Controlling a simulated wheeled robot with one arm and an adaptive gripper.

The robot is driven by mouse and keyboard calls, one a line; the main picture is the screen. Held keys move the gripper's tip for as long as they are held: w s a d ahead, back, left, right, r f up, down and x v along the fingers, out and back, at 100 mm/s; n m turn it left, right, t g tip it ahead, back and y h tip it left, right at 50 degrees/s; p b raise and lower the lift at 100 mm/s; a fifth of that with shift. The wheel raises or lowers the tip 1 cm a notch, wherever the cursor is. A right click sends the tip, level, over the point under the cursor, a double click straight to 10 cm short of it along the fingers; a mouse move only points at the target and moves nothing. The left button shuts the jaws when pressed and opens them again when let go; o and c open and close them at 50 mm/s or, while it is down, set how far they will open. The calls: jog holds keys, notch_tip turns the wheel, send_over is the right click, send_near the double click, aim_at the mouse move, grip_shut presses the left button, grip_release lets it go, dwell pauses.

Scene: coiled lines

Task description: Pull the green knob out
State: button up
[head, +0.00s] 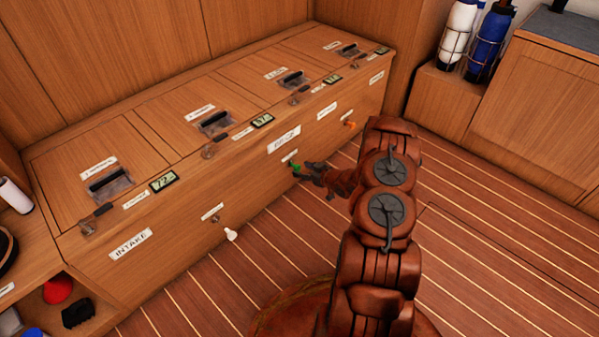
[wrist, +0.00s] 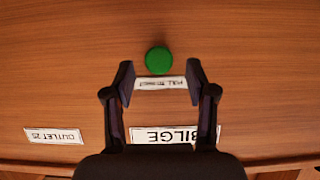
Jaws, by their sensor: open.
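The green knob (head: 295,168) sticks out of the wooden front panel of the bench, below the BILGE label. In the wrist view the round green knob (wrist: 158,60) shows ahead of the fingertips, near the middle between them. My gripper (head: 309,172) is close in front of the panel, beside the knob. In the wrist view my gripper (wrist: 160,82) is open, with one finger on each side and nothing held. The knob appears just beyond the fingertips; I cannot tell how far.
A white knob (head: 231,234) and an orange knob (head: 350,125) stick out of the same panel, left and right of the green one. The BILGE label (head: 284,139) is above it. The striped floor (head: 490,240) to the right is clear. White and blue bottles (head: 487,42) stand in racks at the back right.

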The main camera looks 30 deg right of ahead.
jog(key=shift+b+x, duration=0.3)
jog(key=shift+x, duration=0.9)
jog(key=shift+c, duration=0.3)
grip_shut()
